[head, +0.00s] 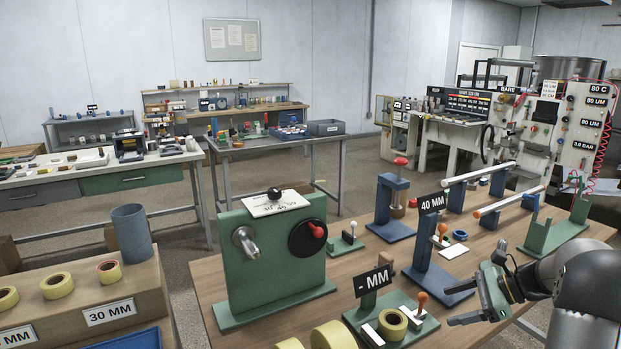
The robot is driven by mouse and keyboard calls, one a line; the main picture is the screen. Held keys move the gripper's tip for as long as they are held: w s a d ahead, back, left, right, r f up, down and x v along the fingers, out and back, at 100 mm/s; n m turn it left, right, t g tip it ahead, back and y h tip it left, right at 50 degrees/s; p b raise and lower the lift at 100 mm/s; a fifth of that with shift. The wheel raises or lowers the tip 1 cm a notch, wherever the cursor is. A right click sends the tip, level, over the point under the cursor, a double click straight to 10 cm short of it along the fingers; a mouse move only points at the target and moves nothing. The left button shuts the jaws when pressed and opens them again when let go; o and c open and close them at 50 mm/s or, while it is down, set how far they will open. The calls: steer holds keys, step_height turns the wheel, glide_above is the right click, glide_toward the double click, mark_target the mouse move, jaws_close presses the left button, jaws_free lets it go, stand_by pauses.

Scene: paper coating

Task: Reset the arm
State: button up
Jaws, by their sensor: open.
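My gripper (472,298) is at the lower right in the head view, at the end of my grey arm. Its fingers are apart and point left, with nothing visible between them. It is over the right front part of the wooden table (375,268). It is to the right of the green fixture with the "- MM" sign (374,281) and a yellow tape roll (393,324). I cannot tell whether it touches anything.
A green panel with a knob (272,258) stands left on the table. A blue stand with a "40 MM" sign (432,203) and white rollers (510,205) stand behind my gripper. Yellow tape rolls (57,286) sit on a shelf at left. A control machine (560,135) stands at back right.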

steer(key=s+a+r+n+g+h, duration=0.1)
steer(key=s+a+n+g+h, duration=0.1)
steer(key=s+a+n, duration=0.45)
steer(key=s+a+r+n+g+h, duration=0.2)
steer(key=s+a+n+h, duration=0.15)
steer(key=s+a, duration=0.5)
steer(key=s+a+f+n+h, duration=0.1)
steer(key=s+a+n+h, duration=0.1)
steer(key=s+n, duration=0.3)
steer(key=s+a+f+n+h+p, duration=0.1)
steer(key=s+a+n+h, duration=0.1)
steer(key=s+n, duration=0.3)
steer(key=s+a, duration=0.1)
steer(key=s, duration=0.2)
steer(key=shift+f, duration=0.25)
steer(key=shift+s, duration=0.1)
